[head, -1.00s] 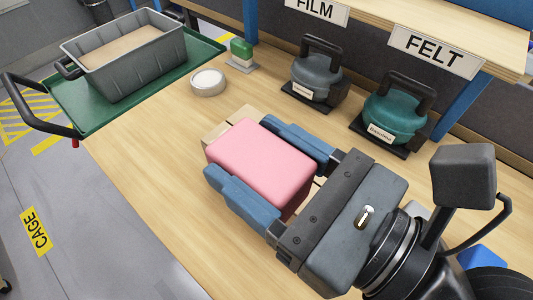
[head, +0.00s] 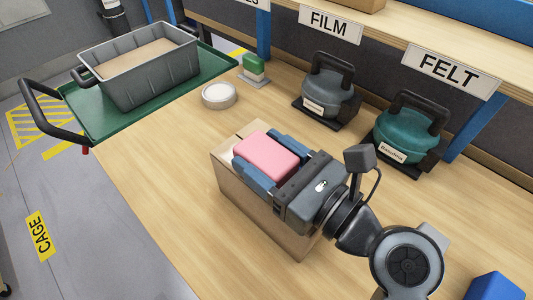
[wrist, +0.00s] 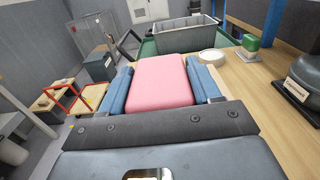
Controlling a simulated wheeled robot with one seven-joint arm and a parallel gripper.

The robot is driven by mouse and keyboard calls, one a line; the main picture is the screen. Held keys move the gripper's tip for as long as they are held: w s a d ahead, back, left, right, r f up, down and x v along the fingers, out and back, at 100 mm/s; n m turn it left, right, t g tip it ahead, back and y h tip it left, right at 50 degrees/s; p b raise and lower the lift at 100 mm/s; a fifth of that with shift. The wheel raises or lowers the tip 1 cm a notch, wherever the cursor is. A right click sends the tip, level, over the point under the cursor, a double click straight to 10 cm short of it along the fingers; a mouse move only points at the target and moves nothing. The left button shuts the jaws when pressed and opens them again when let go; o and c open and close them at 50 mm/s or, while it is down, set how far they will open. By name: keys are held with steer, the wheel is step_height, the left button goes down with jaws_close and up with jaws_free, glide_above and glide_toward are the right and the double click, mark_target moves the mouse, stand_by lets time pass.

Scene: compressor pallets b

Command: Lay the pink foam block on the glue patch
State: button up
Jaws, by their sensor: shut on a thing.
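The pink foam block (head: 267,154) is between the two blue fingers of my gripper (head: 262,160), which is shut on it. The block also shows in the wrist view (wrist: 160,82), with a finger along each side. In the head view the gripper and block are over or at the top of a light brown box (head: 245,196) on the wooden bench. I cannot tell whether the block touches the box. No glue patch can be made out in either view.
A white roll of tape (head: 219,95) and a green-topped stamp (head: 254,68) stand on the bench. A grey compressor (head: 327,95) and a teal one (head: 404,137) stand at the back right. A grey bin (head: 150,75) sits on a green cart (head: 95,122) at left.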

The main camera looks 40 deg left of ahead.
steer(key=shift+f, duration=0.15)
steer(key=o, duration=1.1)
steer(key=d, duration=0.4)
steer(key=d+b, duration=0.1)
steer(key=d, duration=0.3)
steer(key=s+d, duration=0.1)
steer(key=d, duration=0.3)
